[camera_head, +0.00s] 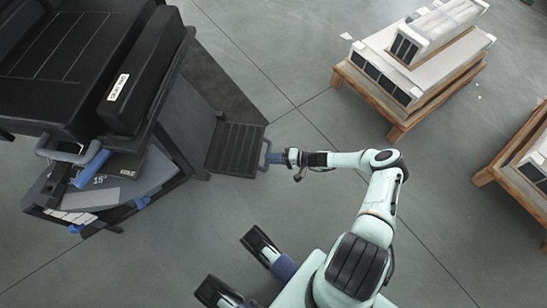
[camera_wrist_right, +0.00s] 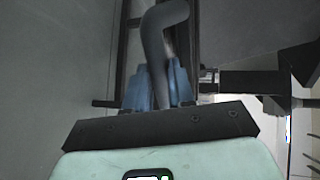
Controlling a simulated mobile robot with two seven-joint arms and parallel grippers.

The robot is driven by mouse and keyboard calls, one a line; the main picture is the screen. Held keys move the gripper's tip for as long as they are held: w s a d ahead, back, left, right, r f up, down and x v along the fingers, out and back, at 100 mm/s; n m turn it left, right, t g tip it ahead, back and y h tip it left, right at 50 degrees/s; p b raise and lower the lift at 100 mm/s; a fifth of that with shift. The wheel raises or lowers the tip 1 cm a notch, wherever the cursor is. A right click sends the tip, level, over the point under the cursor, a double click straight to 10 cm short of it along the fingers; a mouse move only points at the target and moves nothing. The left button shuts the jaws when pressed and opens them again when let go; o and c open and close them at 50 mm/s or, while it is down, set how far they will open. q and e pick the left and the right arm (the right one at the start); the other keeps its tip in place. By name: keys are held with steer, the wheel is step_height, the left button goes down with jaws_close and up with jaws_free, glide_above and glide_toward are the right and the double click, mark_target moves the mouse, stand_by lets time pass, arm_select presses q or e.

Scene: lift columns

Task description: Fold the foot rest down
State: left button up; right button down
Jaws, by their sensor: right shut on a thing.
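The foot rest (camera_head: 236,149) is a dark ribbed panel on the right side of the large black seat unit (camera_head: 70,70). It juts out over the floor, and its exact tilt is hard to tell from above. A grey looped handle (camera_head: 265,154) is at its outer edge. My right gripper (camera_head: 274,157) reaches in from the right and is shut on this handle. In the right wrist view, the blue fingers (camera_wrist_right: 157,85) close around the bent grey handle (camera_wrist_right: 160,30).
Wooden pallets with white-and-dark stacked goods stand at the upper right (camera_head: 410,65) and right edge (camera_head: 515,160). Another grey handle with a blue grip (camera_head: 90,168) is on the near side of the unit. The grey floor (camera_head: 300,90) between unit and pallets is clear.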

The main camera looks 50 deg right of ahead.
steer(key=shift+s+a+f, duration=0.15)
steer(key=shift+a+f, duration=0.05)
steer(key=shift+f, duration=0.45)
steer(key=c, duration=1)
jaws_free()
steer(key=shift+f, duration=0.1)
arm_select(q)
steer(key=shift+w, duration=0.1)
arm_select(e)
steer(key=shift+o, duration=0.2)
steer(key=shift+d+r, duration=0.2)
